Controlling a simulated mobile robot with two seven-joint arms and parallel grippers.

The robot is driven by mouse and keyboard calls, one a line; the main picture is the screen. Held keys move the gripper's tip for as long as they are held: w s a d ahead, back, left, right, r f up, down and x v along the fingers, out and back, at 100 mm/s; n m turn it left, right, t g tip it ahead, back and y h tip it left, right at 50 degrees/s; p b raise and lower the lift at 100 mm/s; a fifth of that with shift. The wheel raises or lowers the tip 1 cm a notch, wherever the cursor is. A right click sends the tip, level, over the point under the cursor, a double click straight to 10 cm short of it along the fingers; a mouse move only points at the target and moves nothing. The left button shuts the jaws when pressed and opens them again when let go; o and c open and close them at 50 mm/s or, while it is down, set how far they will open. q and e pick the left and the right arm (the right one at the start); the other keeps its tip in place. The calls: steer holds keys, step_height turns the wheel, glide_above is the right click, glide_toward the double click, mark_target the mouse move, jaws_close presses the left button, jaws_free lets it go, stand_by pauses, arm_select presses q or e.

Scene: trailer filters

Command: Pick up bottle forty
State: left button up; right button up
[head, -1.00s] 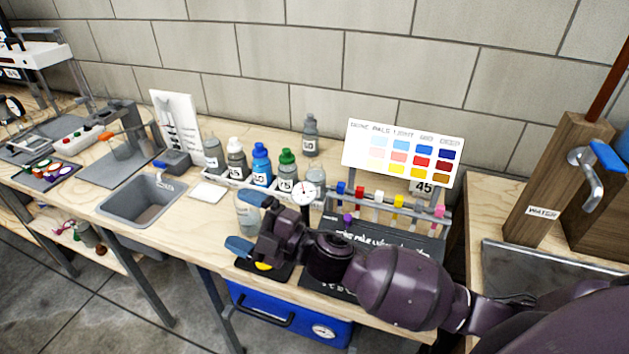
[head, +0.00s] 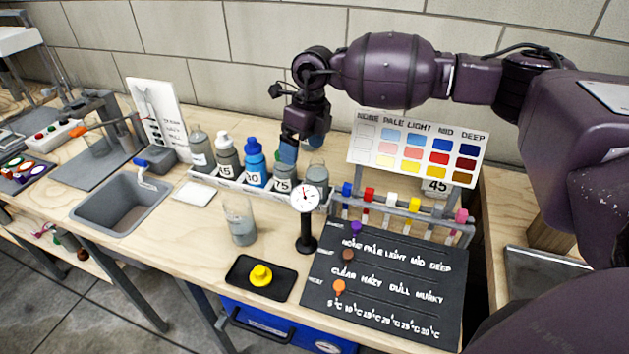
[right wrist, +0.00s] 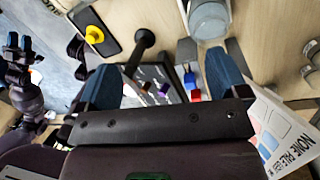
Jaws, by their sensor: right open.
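I cannot read the number forty on any bottle now. In the head view a row of bottles stands in a white rack (head: 232,186): a grey one (head: 200,152), a white-capped one (head: 228,158), a blue one (head: 255,165), one marked 75 (head: 283,180) and a grey one (head: 316,174) at the right end. My right gripper (head: 300,147) is open and empty above and behind the rack's right part, hiding the spot of the separate grey bottle at the back. Its blue fingers (right wrist: 163,80) spread apart in the right wrist view, with a bottle (right wrist: 209,20) beyond them.
A dial gauge on a stand (head: 305,200) and a clear beaker (head: 240,222) stand before the rack. The colour chart board (head: 418,152), vial rack (head: 400,217) and black chart mat (head: 385,285) are at right. The sink (head: 120,205) is at left.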

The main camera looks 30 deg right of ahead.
mark_target(319, 163)
steer(key=shift+h, duration=0.9)
steer(key=d, duration=0.1)
steer(key=w+d, duration=0.2)
steer(key=d, duration=0.1)
steer(key=shift+b, duration=0.3)
steer(key=shift+d, duration=0.3)
steer(key=shift+f, duration=0.3)
step_height(319, 163, down, 5)
steer(key=shift+r+b, duration=0.15)
steer(key=shift+b, duration=0.2)
step_height(319, 163, down, 5)
steer(key=shift+s+d+r+b, duration=0.1)
steer(key=shift+s+r+b, duration=0.1)
steer(key=shift+b, duration=0.2)
steer(key=shift+f, duration=0.25)
steer(key=shift+c, duration=0.5)
steer(key=c, duration=0.9)
arm_select(q)
steer(key=shift+w+d+f, duration=0.15)
steer(key=shift+w+f, duration=0.05)
steer(key=shift+f, duration=0.35)
steer(key=shift+w+d+f, duration=0.15)
steer(key=shift+f, duration=0.4)
arm_select(e)
steer(key=shift+w+r, duration=0.1)
steer(key=shift+c, duration=1.2)
